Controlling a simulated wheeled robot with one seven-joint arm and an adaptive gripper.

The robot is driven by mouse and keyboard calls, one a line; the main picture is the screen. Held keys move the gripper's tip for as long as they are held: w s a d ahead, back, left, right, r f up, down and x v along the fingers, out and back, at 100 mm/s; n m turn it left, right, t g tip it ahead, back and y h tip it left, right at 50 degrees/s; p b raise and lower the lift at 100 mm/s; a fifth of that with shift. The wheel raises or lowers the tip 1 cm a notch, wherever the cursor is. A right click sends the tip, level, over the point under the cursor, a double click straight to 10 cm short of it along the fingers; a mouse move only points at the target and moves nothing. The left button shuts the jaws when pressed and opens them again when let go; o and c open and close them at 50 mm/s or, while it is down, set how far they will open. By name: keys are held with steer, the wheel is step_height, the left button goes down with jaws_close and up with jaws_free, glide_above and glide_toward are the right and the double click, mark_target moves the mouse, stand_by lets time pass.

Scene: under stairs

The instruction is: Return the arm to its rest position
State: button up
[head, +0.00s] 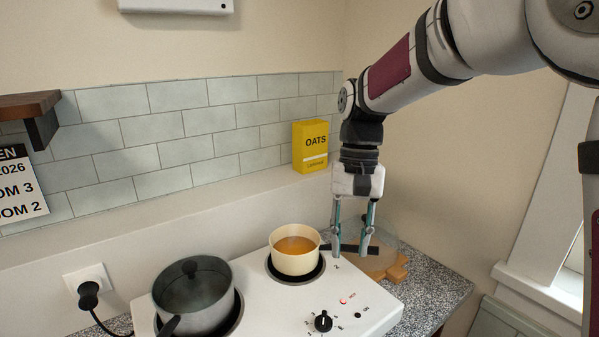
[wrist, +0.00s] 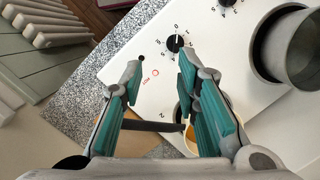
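My gripper (head: 350,252) hangs down at the right end of the white hob, just right of the cream saucepan (head: 283,262). Its two fingers stand apart, with nothing clamped between them; the wrist view shows the gap (wrist: 158,72). The saucepan holds orange liquid and sits on the rear burner. Its dark handle (wrist: 152,126) runs across the gap in the wrist view; I cannot tell whether a finger touches it. In the wrist view the pan is mostly hidden behind the right finger. My arm reaches in from the upper right.
A grey lidded pot (head: 190,300) stands on the left burner of the hob (head: 285,318). A wooden board (head: 385,264) lies on the speckled counter (head: 432,280) behind the gripper. A yellow oats box (head: 310,147) stands on the ledge. A wall shelf (head: 28,106) juts out left.

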steer(key=s+d+r+t, duration=0.1)
steer(key=s+d+t, duration=0.1)
steer(key=s, duration=0.4)
steer(key=s+d+r+n+t, duration=0.1)
steer(key=s+d+r+t, duration=0.1)
steer(key=s, duration=0.5)
steer(key=s+d+r+t, duration=0.1)
steer(key=s+d+t, duration=0.2)
steer(key=s+d, duration=0.2)
steer(key=shift+s+r+n+t+h, duration=0.3)
steer(key=shift+s+r+t+h, duration=0.1)
steer(key=shift+s, duration=0.55)
